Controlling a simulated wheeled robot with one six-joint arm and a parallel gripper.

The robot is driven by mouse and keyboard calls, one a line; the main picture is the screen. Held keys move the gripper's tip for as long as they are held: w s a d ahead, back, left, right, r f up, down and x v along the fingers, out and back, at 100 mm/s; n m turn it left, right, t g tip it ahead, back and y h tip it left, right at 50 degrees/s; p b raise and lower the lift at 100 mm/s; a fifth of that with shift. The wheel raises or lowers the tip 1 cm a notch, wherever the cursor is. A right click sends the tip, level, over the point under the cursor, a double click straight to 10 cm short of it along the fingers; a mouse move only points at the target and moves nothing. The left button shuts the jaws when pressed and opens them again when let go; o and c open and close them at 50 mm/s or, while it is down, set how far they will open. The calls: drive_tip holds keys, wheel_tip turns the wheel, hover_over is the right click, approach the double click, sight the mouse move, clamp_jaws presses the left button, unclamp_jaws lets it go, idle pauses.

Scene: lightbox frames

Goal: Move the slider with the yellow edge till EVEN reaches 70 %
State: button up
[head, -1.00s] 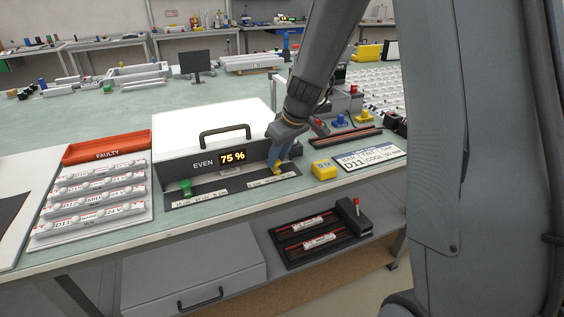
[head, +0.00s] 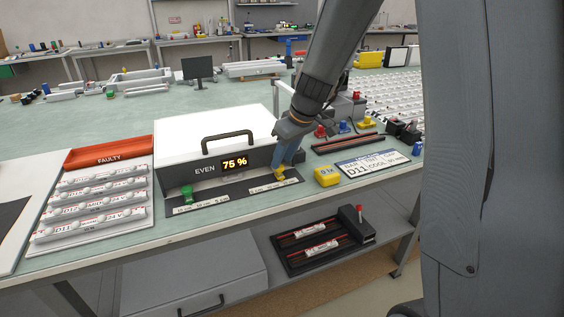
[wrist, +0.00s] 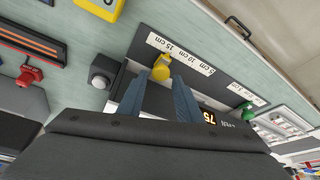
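The lightbox (head: 185,137) is a white-topped box with a black handle, and its front display (head: 235,163) reads EVEN 75 %. On the dark strip (head: 232,192) before it, the yellow slider knob (head: 280,174) is at the right and a green knob (head: 187,192) at the left. My gripper (head: 281,165) reaches down at the yellow knob. In the wrist view the yellow knob (wrist: 161,68) shows between the two blue-grey fingertips (wrist: 161,80), which stand apart with a gap visible. Whether a finger touches it I cannot tell. The wrist view shows the green knob (wrist: 236,88) farther right.
A yellow block (head: 327,177) and a label card (head: 367,163) lie right of the strip. A red FAULTY tray (head: 108,157) and a rack of white tubes (head: 95,200) stand left. A black tray (head: 290,262) with tubes sits on the lower shelf.

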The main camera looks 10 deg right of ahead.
drive_tip(key=shift+b+v, duration=0.3)
drive_tip(key=shift+v, duration=2.45)
drive_tip(key=s+f+m+g+h, duration=0.1)
drive_tip(key=s+f+m, duration=0.2)
drive_tip(key=s, duration=0.9)
drive_tip(key=s+f+m+g+h, duration=0.1)
drive_tip(key=s+f, duration=0.4)
drive_tip(key=s, duration=0.7)
drive_tip(key=shift+d+f+m+g, duration=0.3)
drive_tip(key=shift+m+g, duration=0.5)
drive_tip(key=shift+m, duration=0.4)
